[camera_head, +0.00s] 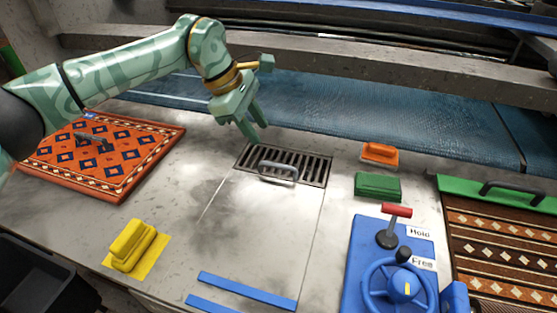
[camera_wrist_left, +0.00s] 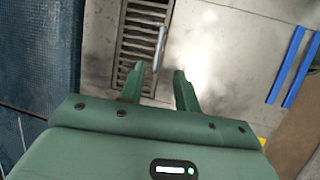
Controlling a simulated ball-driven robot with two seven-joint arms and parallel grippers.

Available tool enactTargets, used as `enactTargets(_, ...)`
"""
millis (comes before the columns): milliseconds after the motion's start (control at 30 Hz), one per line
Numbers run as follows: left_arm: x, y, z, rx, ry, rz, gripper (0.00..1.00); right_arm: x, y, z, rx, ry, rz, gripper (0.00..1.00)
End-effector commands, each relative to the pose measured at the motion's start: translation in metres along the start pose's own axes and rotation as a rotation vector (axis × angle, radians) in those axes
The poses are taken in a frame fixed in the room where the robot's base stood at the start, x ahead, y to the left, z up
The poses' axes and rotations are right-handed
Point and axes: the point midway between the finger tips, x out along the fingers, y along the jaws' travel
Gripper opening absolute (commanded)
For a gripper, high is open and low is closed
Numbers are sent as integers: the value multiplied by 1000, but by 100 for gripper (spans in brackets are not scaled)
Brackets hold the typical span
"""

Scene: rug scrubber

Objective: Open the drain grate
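The drain grate (camera_head: 307,164) is a dark slotted metal panel set flush in the grey worktop, and it lies closed. A grey bar handle (camera_head: 279,169) stands up from its front edge. In the left wrist view the grate (camera_wrist_left: 135,38) and its handle (camera_wrist_left: 160,48) lie just beyond the fingertips. My left gripper (camera_head: 254,132) points down above the grate's far left corner, apart from the handle. Its two fingers (camera_wrist_left: 157,72) are spread with nothing between them. My right gripper is not in view.
A green block (camera_head: 378,187) and an orange brush (camera_head: 380,154) lie right of the grate. A blue lever-and-wheel panel (camera_head: 366,262) stands front right. Patterned rugs lie left (camera_head: 60,160) and right (camera_head: 500,250). A yellow brush (camera_head: 132,243) is front left.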

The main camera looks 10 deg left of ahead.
Motion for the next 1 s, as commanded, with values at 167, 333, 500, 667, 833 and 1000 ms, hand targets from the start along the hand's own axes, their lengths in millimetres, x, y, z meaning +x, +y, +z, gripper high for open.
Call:
enactTargets(167,54,-1,-1,-1,-3,-7,33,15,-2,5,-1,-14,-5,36)
enactTargets(333,88,-1,0,-1,-4,-4,33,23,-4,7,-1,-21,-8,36)
enactTargets(500,107,0,0,-1,-3,-2,33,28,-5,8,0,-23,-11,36)
enactTargets(667,112,0,1,-1,-3,1,33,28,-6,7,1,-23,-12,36)
enactTargets(833,112,0,1,-1,-3,1,33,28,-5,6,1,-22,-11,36)
enactTargets(1000,112,0,1,-1,-3,1,0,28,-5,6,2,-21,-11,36)
